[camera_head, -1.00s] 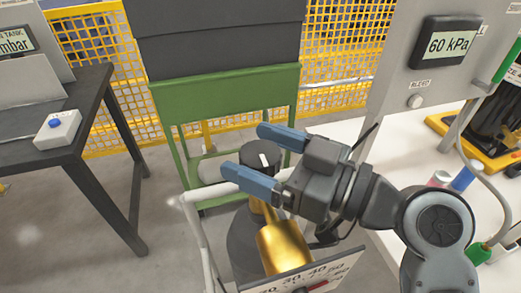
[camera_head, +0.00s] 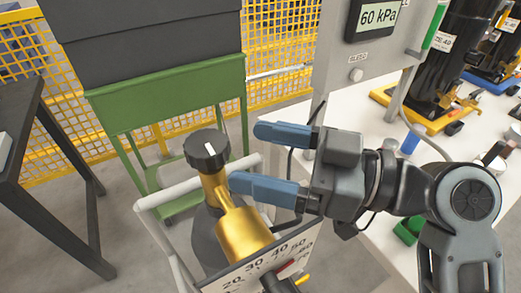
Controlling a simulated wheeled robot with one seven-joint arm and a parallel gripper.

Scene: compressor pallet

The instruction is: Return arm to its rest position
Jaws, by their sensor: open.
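My gripper (camera_head: 245,157) is open and empty, its two blue fingers pointing left in the middle of the head view. My arm reaches in from the lower right. A black knob (camera_head: 207,150) with a white mark sits on top of a brass valve body (camera_head: 241,233), just left of the fingertips. The lower finger overlaps the edge of the brass neck in the picture; I cannot tell whether they touch. A white scale plate (camera_head: 268,270) with numbers and a red pointer stands below the valve.
A white frame rail (camera_head: 165,192) runs around the dark cylinder under the valve. A green stand (camera_head: 170,95) with a dark box is behind. A grey panel (camera_head: 342,62) reads 60 kPa. The white bench (camera_head: 385,135) at right carries black cylinders on yellow and blue bases.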

